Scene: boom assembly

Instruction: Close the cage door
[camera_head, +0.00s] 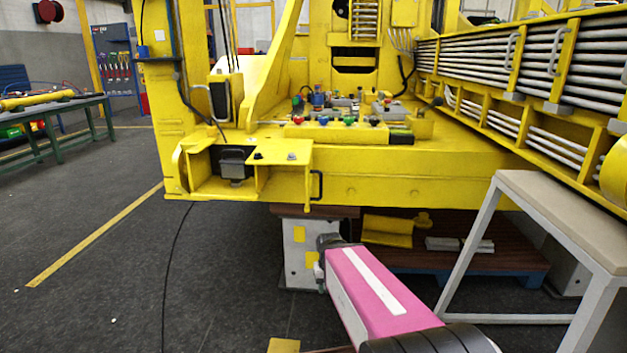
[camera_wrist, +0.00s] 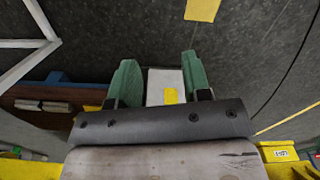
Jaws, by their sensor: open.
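The cage (camera_head: 212,178) is a yellow open-fronted box at the left end of the machine's yellow deck, with a dark device inside. Its door (camera_head: 308,185) appears to be the narrow yellow panel at the right side, seen nearly edge-on and standing open, with a black handle (camera_head: 317,185). My gripper shows two green fingers (camera_wrist: 159,78) in the wrist view, apart with nothing between them. In the head view my pink arm reaches forward, below and right of the door; the fingers are not clearly visible there. The gripper is not touching the door.
A white-legged table (camera_head: 555,200) stands at the right. A white post (camera_head: 298,250) and a wooden pallet (camera_head: 480,250) are under the deck. Knobs and valves (camera_head: 345,110) cover the deck. A green workbench (camera_head: 50,110) is far left. Floor is free at left.

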